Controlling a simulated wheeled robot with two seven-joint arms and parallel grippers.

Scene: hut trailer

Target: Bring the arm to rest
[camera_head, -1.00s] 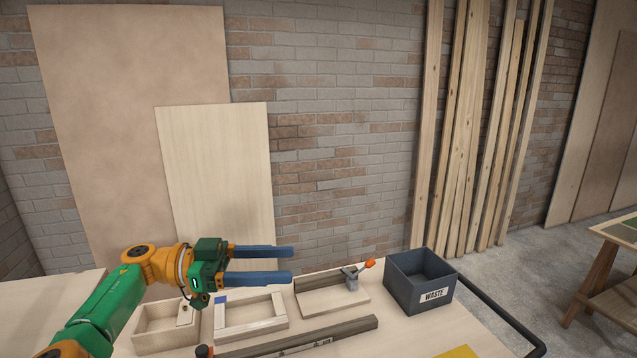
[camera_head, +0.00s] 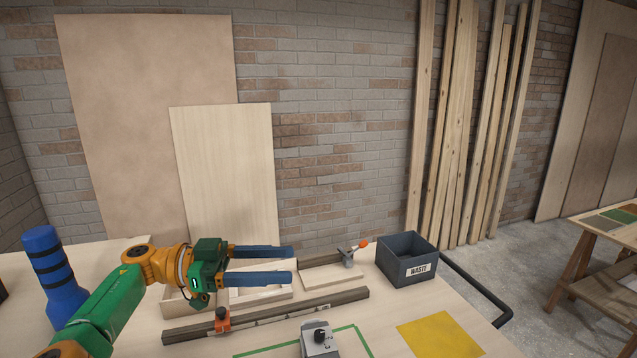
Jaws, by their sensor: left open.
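My left gripper (camera_head: 292,264) comes in from the left on its green and orange arm. Its two blue fingers point right and stand apart with nothing between them. It hangs above the back part of the light wooden workbench (camera_head: 395,309), over the small wooden trays, and partly hides them. My right gripper is not in view.
A dark waste bin (camera_head: 405,268) stands at the bench's back right. A board with an orange-tipped clamp (camera_head: 348,256), a long bar (camera_head: 270,313), a grey device (camera_head: 319,341) and a yellow sheet (camera_head: 438,336) lie on the bench.

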